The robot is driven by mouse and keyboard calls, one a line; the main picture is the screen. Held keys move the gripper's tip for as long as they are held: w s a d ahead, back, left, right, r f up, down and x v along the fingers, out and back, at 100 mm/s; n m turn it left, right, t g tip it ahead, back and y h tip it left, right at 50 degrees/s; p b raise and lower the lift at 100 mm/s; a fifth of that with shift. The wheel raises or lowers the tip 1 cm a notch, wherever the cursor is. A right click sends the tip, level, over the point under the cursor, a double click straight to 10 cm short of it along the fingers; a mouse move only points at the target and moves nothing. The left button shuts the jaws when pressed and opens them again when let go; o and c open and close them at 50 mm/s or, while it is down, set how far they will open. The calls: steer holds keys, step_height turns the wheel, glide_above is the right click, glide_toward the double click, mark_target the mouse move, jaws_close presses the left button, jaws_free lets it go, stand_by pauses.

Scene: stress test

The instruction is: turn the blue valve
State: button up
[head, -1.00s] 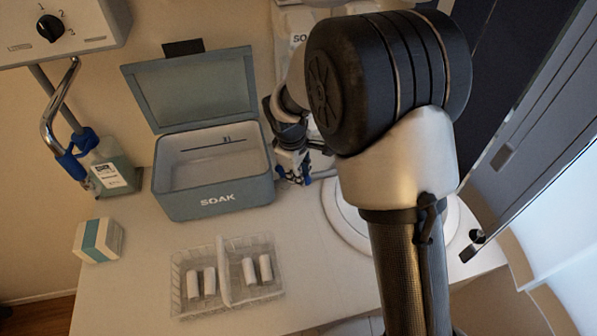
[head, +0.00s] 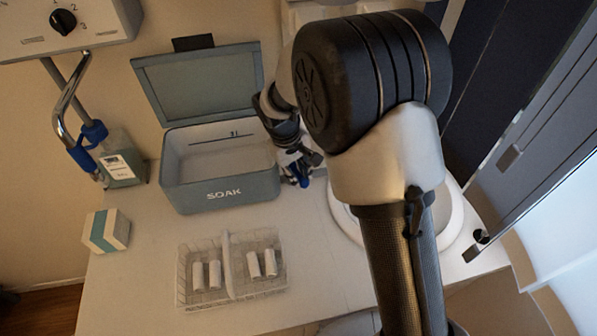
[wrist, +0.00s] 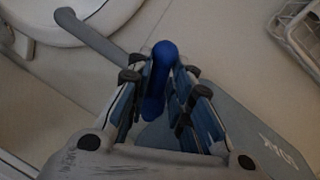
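A blue handle with a rounded end (wrist: 163,65) shows in the wrist view, beside the grey-blue SOAK box (wrist: 245,135). It lies between the two fingers of my gripper (wrist: 160,78), which is open around it; contact with either finger is unclear. In the head view my gripper (head: 298,168) is low at the right side of the SOAK box (head: 222,205). The handle cannot be told apart from the blue finger parts there. Another blue fitting (head: 88,142) sits on the chrome pipe at the left.
The box lid stands open. A wire basket (head: 228,295) with white cylinders is in front. A small teal-and-white carton (head: 107,231) and a bottle (head: 122,165) are at the left. A white round basin (head: 455,225) is at the right. Bare counter lies between basket and box.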

steer(key=o, duration=0.3)
stand_by(0.4)
